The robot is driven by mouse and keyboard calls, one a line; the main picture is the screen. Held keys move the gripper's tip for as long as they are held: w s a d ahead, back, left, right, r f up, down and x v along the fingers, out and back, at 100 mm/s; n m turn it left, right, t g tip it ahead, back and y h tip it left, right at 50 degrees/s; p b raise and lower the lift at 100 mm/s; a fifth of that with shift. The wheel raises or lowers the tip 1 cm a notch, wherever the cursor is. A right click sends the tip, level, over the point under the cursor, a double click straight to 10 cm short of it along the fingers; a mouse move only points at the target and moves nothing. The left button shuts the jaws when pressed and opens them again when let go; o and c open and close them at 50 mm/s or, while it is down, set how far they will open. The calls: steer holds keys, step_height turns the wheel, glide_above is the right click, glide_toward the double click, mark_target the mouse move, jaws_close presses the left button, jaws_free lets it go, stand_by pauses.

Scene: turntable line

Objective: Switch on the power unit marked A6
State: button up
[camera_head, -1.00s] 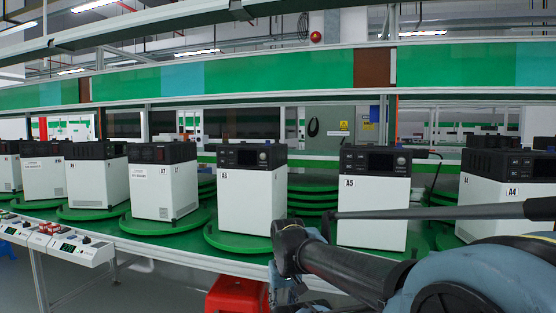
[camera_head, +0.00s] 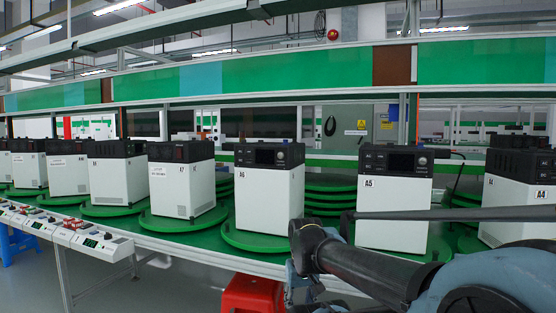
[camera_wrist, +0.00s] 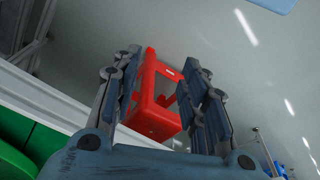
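The power unit marked A6 (camera_head: 264,208) is a white box with a black top front panel. It stands upright on a green round turntable plate (camera_head: 238,242) near the middle of the head view. Its panel (camera_head: 262,156) has a small dark display and knobs; I cannot tell whether it is lit. My gripper (camera_wrist: 155,100) shows in the wrist view with its two fingers apart and nothing between them. It points down toward the floor, over a red stool. In the head view my arm is in front and to the right of A6, apart from it.
Unit A5 (camera_head: 392,215) stands right of A6, partly behind my arm, and A4 (camera_head: 515,207) is further right. Unit A7 (camera_head: 175,186) stands left. The red stool (camera_head: 252,294) is under the line's front edge.

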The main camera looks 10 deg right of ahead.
jaws_close()
stand_by(1.3)
